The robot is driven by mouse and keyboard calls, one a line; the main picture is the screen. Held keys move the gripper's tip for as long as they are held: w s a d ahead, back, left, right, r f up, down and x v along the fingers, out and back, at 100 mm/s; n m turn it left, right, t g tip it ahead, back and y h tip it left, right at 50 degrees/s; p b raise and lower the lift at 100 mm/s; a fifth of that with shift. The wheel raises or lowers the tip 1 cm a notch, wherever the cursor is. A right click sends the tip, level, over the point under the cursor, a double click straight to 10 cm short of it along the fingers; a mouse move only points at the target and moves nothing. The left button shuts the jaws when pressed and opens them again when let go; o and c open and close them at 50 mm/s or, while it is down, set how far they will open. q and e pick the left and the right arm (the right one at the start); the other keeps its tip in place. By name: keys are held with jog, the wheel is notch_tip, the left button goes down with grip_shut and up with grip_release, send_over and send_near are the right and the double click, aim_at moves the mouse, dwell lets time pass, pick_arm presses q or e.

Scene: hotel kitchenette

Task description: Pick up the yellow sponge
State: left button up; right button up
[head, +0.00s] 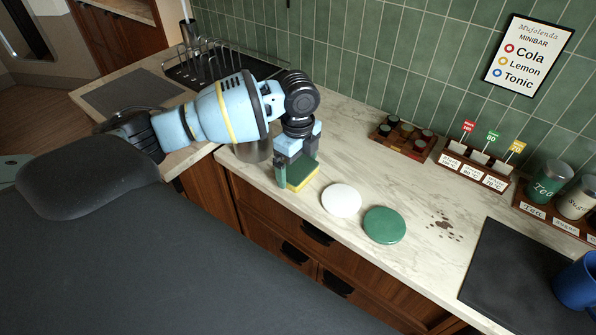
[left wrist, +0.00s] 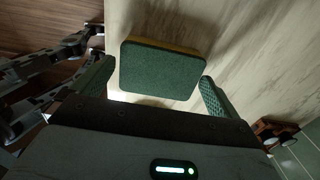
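The yellow sponge (head: 301,177) has a green top layer and lies near the counter's front edge in the head view. In the left wrist view the sponge (left wrist: 160,69) shows its green face, with a thin yellow edge on the far side. My left gripper (head: 296,167) points down over it. Its two fingers (left wrist: 158,88) stand apart, one at each side of the sponge, with narrow gaps seeming to show, so it looks open. The finger ends partly hide the sponge in the head view. My right gripper is in neither view.
A white disc (head: 341,200) and a green disc (head: 384,225) lie just right of the sponge. A metal pot (head: 256,150) stands behind my left arm. Brown spots (head: 445,225), a dark mat (head: 520,270) and a blue mug (head: 578,283) are further right. Labelled racks line the wall.

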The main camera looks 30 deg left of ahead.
aim_at(296, 170)
pick_arm(q)
jog(key=c, duration=0.7)
jog(key=shift+r, duration=0.5)
jog(key=r, duration=0.2)
jog(key=shift+s+r, duration=0.35)
jog(key=shift+s, duration=0.05)
jog(key=s+d, duration=0.1)
jog(key=s, duration=0.4)
jog(key=s+d+r+p, duration=0.1)
jog(key=s, duration=0.4)
jog(key=s+d, duration=0.1)
jog(key=s, duration=0.4)
jog(key=shift+r, duration=0.15)
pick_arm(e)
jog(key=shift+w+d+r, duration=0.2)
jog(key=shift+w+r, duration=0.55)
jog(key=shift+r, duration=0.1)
